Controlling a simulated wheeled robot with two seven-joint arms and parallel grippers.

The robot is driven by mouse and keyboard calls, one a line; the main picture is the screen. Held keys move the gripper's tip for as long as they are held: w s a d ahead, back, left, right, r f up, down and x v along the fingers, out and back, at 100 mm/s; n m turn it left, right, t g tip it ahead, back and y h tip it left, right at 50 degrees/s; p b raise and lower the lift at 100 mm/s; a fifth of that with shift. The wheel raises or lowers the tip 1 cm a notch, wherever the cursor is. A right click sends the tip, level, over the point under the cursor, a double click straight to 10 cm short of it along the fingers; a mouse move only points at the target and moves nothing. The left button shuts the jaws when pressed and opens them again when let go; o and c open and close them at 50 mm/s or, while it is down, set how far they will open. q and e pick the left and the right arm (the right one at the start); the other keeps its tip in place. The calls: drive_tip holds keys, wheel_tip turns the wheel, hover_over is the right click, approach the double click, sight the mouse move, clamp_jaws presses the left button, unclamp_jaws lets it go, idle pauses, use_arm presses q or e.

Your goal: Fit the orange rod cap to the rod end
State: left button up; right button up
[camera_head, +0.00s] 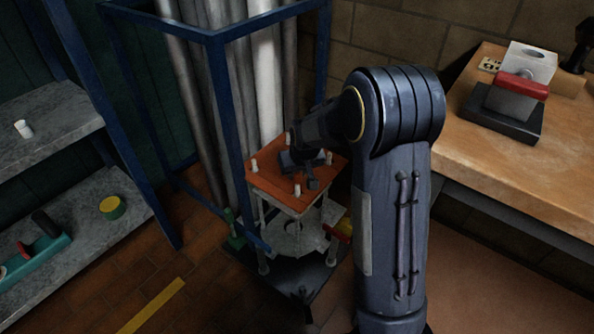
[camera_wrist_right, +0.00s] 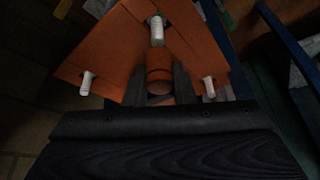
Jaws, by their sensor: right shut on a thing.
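An orange plate (camera_head: 263,180) lies on an upright frame of posts, with white rod ends (camera_head: 297,190) standing up near its corners. In the right wrist view the plate (camera_wrist_right: 195,45) shows with one white rod end (camera_wrist_right: 157,29) at the top middle and others at its sides. My right gripper (camera_head: 312,182) is over the plate. In the right wrist view its dark fingers (camera_wrist_right: 160,92) are shut on an orange cylinder, the orange rod cap (camera_wrist_right: 159,67). The cap shows just below the middle rod end; I cannot tell whether they touch. My left gripper is not in view.
A blue frame (camera_head: 222,110) with tall grey pipes stands directly behind and left of the plate. A wooden bench (camera_head: 560,150) with a red-handled block (camera_head: 505,105) is at right. Grey shelves (camera_head: 60,135) with small items are at left.

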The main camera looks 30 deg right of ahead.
sight(297, 182)
idle(0.5)
drive_tip(key=shift+f+b, duration=1.4)
drive_tip(key=shift+f, duration=0.8)
drive_tip(key=o, duration=1)
drive_tip(key=shift+o, duration=0.2)
drive_tip(key=shift+r, duration=0.1)
drive_tip(key=p+v, duration=0.4)
drive_tip(key=v, duration=0.3)
drive_tip(key=shift+s+r, duration=0.15)
drive_tip(key=shift+r, duration=0.2)
drive_tip(key=shift+f, duration=0.1)
